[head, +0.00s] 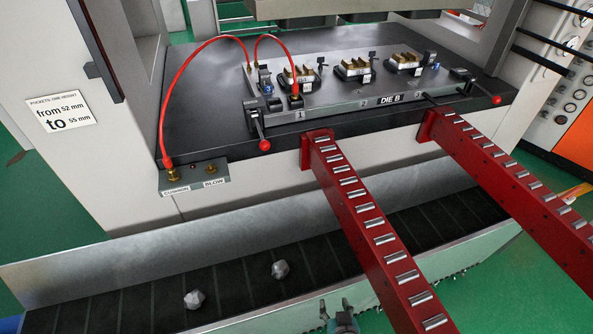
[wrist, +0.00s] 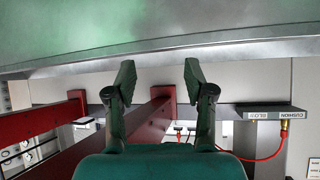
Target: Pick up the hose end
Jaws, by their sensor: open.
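A red hose (head: 181,78) arches over the left part of the press bed in the head view. One end (head: 168,160) meets a brass fitting at the plate marked CUSHION; the other comes down at the die plate's left. A second, shorter red arc (head: 275,38) ends at a dark fitting (head: 295,100) on the die. In the wrist view, which looks upside down, the hose (wrist: 284,137) meets the brass fitting at the right. My gripper (head: 335,307) is at the bottom of the head view, far from the hose. Its fingers (wrist: 158,76) are apart and empty.
Two red roller rails (head: 378,243) (head: 510,180) jut out from the bed. The right-hand fitting by BLOW (head: 211,167) shows no hose. The die plate (head: 345,104) carries brass-topped blocks.

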